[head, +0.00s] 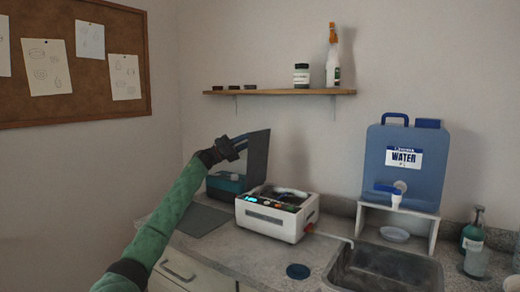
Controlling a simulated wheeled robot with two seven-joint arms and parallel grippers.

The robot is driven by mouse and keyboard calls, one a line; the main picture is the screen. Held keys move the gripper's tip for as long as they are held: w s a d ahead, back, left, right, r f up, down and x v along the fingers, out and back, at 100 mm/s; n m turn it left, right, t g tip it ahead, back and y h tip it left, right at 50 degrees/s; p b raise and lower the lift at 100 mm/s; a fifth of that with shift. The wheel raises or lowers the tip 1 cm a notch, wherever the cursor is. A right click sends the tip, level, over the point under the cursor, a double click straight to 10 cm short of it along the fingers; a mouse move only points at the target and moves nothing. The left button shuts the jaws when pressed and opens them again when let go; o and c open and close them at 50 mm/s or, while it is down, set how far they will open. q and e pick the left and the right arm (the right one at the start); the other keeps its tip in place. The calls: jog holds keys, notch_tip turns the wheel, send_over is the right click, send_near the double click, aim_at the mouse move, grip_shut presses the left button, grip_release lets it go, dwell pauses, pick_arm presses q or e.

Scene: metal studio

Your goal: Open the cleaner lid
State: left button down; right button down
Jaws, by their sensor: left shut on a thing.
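The cleaner (277,222) is a white box with a small lit display and buttons on its front, standing on the counter left of the sink. Its dark grey lid (258,155) stands raised and roughly upright at the cleaner's left rear, and the dark inside of the cleaner shows from above. My left gripper (238,146) is at the upper left part of the lid, shut on it; the exact contact is small and partly hidden. My right gripper is not in view.
A teal box (226,186) stands behind my left arm, close to the cleaner. A grey mat (203,221) lies at left. A blue water container (404,160) stands on a white stand above the sink (385,271). A dark blue disc (298,271) lies in front of the cleaner.

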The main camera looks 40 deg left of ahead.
pick_arm(q)
jog(key=shift+a+f+n+t+h+b, duration=0.15)
jog(key=shift+a+f+n+t+b, duration=0.1)
jog(key=shift+a+n+t, duration=0.3)
jog(key=shift+a+f+n+t+h+b, duration=0.1)
jog(key=shift+a+f+n+t+b, duration=0.15)
jog(key=shift+a, duration=0.5)
jog(key=shift+a+f+n+t+h+b, duration=0.15)
jog(key=shift+a+n+t+b, duration=0.1)
jog(key=shift+a+n+t, duration=0.35)
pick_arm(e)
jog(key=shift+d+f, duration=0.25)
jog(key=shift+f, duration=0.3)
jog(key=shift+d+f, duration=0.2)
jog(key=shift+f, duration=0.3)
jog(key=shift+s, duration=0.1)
pick_arm(q)
jog(key=c, duration=1.1)
grip_release()
jog(key=b+v, duration=0.1)
jog(key=v, duration=0.6)
jog(key=shift+a, duration=0.2)
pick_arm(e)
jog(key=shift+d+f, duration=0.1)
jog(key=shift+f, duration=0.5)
